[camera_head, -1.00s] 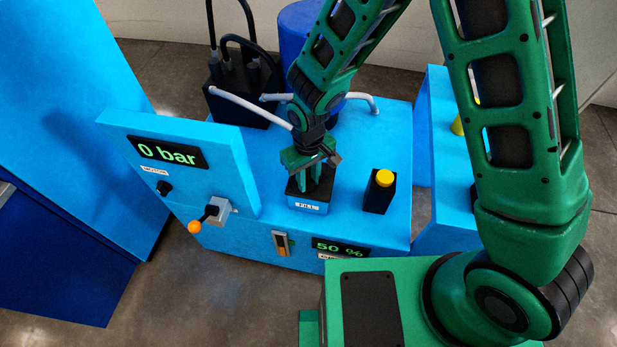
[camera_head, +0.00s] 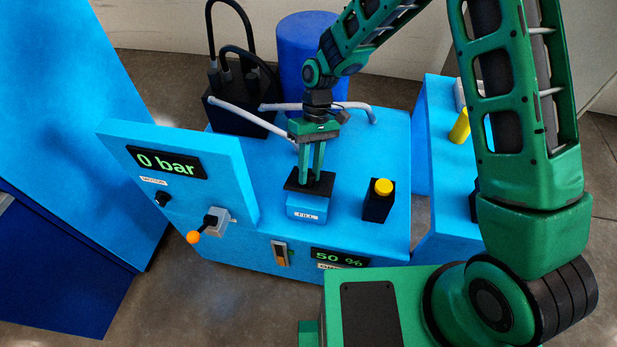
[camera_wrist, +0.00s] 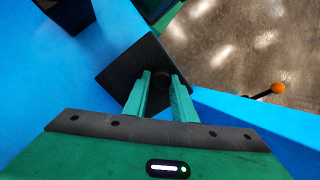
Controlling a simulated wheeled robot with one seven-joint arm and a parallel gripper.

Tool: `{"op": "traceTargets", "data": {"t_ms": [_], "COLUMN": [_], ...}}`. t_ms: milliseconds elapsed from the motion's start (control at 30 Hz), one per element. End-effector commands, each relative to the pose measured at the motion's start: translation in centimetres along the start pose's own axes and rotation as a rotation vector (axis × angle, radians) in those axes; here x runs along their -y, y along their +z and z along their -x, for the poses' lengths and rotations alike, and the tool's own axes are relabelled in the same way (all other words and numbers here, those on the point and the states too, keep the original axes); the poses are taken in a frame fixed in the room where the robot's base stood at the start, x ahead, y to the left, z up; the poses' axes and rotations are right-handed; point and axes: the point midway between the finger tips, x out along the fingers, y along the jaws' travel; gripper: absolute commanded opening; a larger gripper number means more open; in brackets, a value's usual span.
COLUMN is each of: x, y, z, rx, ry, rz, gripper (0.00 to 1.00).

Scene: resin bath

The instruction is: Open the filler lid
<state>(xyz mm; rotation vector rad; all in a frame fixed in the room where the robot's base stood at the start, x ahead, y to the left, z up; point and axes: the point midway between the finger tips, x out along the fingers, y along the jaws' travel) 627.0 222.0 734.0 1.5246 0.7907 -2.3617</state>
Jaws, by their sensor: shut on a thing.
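The filler lid (camera_head: 298,183) is a black square plate at the blue filler box (camera_head: 307,211) labelled FILL in the head view. My gripper (camera_head: 311,174) points down and is shut on the lid's dark knob, which its fingers partly hide. Blue of the box shows below the lid's front edge. I cannot tell whether the lid is clear of the box all round. In the wrist view the lid (camera_wrist: 122,76) lies under my gripper (camera_wrist: 160,80), with the knob between the fingers. The filler opening is not visible.
A black post with a yellow button (camera_head: 383,187) stands right of the filler. At left is a panel (camera_head: 233,172) reading 0 bar, with an orange-knobbed lever (camera_head: 195,236). A grey pipe (camera_head: 345,106), black hoses and a blue drum (camera_head: 303,50) stand behind.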

Motion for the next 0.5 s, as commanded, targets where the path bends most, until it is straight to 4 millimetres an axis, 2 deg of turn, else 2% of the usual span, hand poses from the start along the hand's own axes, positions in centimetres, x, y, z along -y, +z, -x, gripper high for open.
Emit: {"op": "traceTargets", "data": {"t_ms": [100, 500], "x": [-0.8, -1.2], "y": [-0.4, -0.8], "z": [0.7, 1.7], "rx": [0.046, 0.126], "ry": [-0.047, -0.126], "rz": [-0.009, -0.01], "gripper": [0.0, 0.0]}}
